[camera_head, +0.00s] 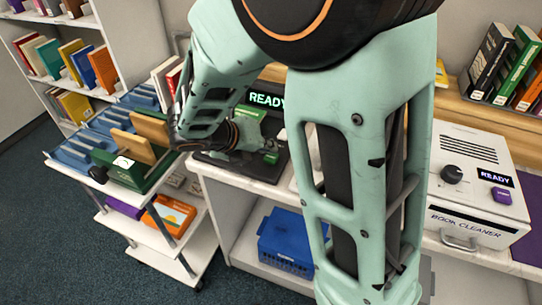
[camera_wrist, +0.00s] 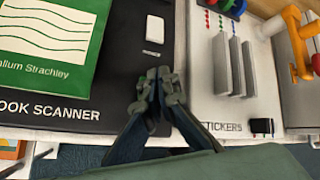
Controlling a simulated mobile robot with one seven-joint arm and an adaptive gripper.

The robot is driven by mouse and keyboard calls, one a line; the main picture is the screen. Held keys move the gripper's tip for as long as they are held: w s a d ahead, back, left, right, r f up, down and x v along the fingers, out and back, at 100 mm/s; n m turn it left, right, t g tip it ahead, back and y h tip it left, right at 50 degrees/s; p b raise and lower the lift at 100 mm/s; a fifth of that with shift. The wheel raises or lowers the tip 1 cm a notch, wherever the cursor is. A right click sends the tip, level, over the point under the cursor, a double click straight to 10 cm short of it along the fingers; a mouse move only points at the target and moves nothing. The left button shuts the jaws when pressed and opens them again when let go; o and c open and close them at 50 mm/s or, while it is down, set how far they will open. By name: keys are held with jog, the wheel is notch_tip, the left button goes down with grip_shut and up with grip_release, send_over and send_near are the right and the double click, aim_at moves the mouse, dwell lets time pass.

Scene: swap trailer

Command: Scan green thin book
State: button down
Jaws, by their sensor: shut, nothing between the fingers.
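The green thin book (camera_wrist: 50,45) lies flat on the black book scanner (camera_wrist: 115,75), at the left of the wrist view. Its cover has a cream panel with wavy lines. In the head view, part of the book (camera_head: 250,113) shows behind my arm. My gripper (camera_wrist: 158,88) is shut and empty, over the scanner's front right edge. It is to the right of the book and apart from it. A small white square (camera_wrist: 155,29) is on the scanner beyond the fingertips.
A stickers holder (camera_wrist: 235,65) with upright grey dividers stands right of the scanner. A book cleaner (camera_head: 475,190) showing READY is at the right. A cart (camera_head: 140,235) with blue trays and a green holder is at the left. A blue basket (camera_head: 285,240) sits below the counter.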

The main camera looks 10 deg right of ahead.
aim_at(269, 158)
dwell(0.6)
jog(key=shift+f, duration=0.45)
jog(key=shift+f+b, duration=0.35)
jog(key=shift+f, duration=0.1)
dwell(0.5)
jog(key=shift+r, duration=0.1)
jog(key=shift+r+p, duration=0.8)
jog(key=shift+p, duration=0.25)
jog(key=shift+r, duration=0.1)
notch_tip(269, 158, up, 5)
jog(key=p, duration=0.5)
